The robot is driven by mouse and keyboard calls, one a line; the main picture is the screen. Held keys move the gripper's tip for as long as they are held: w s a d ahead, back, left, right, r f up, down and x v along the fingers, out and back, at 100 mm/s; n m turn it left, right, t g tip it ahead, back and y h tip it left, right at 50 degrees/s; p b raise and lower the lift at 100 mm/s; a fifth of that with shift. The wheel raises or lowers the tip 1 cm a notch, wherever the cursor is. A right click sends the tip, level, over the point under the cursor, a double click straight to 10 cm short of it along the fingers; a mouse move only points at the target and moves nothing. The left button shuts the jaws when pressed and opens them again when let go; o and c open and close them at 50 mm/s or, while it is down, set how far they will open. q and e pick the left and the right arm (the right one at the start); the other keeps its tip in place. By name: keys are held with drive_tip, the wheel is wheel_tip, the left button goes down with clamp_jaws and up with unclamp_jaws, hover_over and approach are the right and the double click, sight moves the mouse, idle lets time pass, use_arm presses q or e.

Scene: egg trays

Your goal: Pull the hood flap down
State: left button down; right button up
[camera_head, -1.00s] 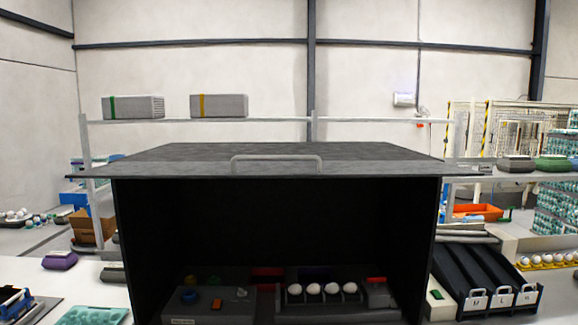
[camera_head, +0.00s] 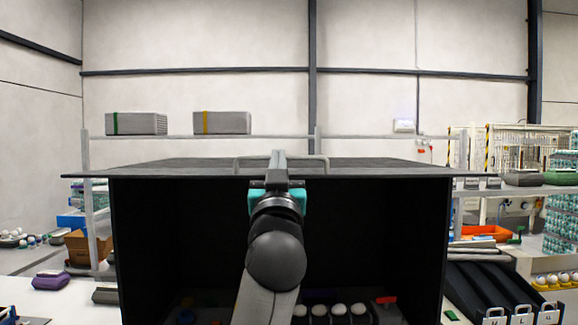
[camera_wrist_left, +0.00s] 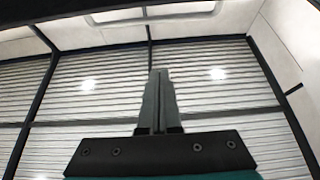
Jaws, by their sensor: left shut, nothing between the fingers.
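The hood (camera_head: 122,245) is a dark box with an open front. Its grey flap (camera_head: 390,169) stands up nearly level over the opening and is seen almost edge-on. A pale bar handle (camera_head: 322,160) sits at the middle of the flap's front edge. My left gripper (camera_head: 279,154) points up in front of the handle's middle and hides part of it; I cannot tell whether it touches. Its fingers are shut and empty, as the left wrist view (camera_wrist_left: 160,74) shows against the ceiling and wall. My right gripper is not in view.
Several white eggs (camera_head: 338,309) and a red-topped device (camera_head: 386,300) are inside the hood. A dark chute rack (camera_head: 490,290) stands close on the right. A purple box (camera_head: 50,281) lies on the left bench. A shelf (camera_head: 180,136) with two grey boxes runs behind.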

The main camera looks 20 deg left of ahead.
use_arm(q)
drive_tip(key=p+x, duration=0.3)
drive_tip(key=x, duration=0.7)
drive_tip(key=f, duration=0.4)
drive_tip(key=shift+w+a+f, duration=0.1)
drive_tip(key=shift+w, duration=0.2)
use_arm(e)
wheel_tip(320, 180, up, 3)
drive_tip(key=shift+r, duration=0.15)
use_arm(q)
drive_tip(key=shift+f, duration=0.1)
drive_tip(key=shift+a+f, duration=0.1)
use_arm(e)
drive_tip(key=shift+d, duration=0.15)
use_arm(q)
drive_tip(key=shift+f, duration=0.35)
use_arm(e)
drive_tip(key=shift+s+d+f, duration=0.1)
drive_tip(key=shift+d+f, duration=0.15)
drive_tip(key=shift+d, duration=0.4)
